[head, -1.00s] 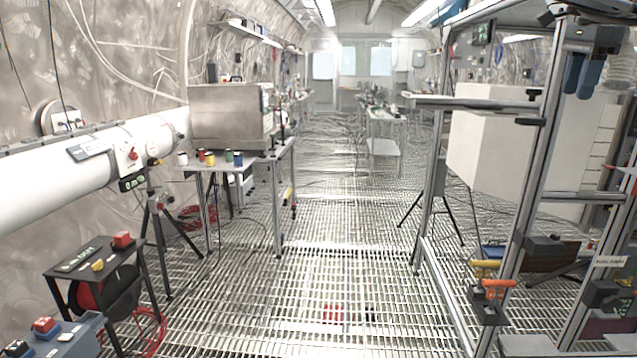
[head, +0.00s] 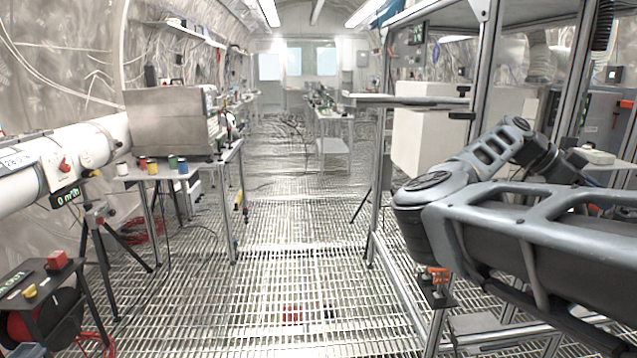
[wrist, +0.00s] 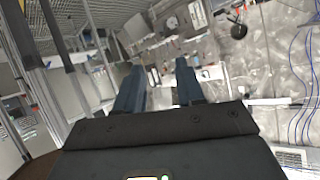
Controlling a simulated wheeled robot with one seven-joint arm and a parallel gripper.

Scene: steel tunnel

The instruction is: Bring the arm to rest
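My arm (head: 520,215) crosses the right side of the head view, bent, with its grey links in front of the metal frame. My gripper is not clearly visible in the head view. In the wrist view my gripper (wrist: 158,78) shows two blue fingers standing well apart, with nothing between them. The wrist view is tilted, and the fingers appear against distant benches and the tunnel wall. No held object shows.
A metal frame (head: 381,180) stands close to my arm on the right, with a white box (head: 428,135) behind it. A table (head: 200,170) with small coloured cans is on the left.

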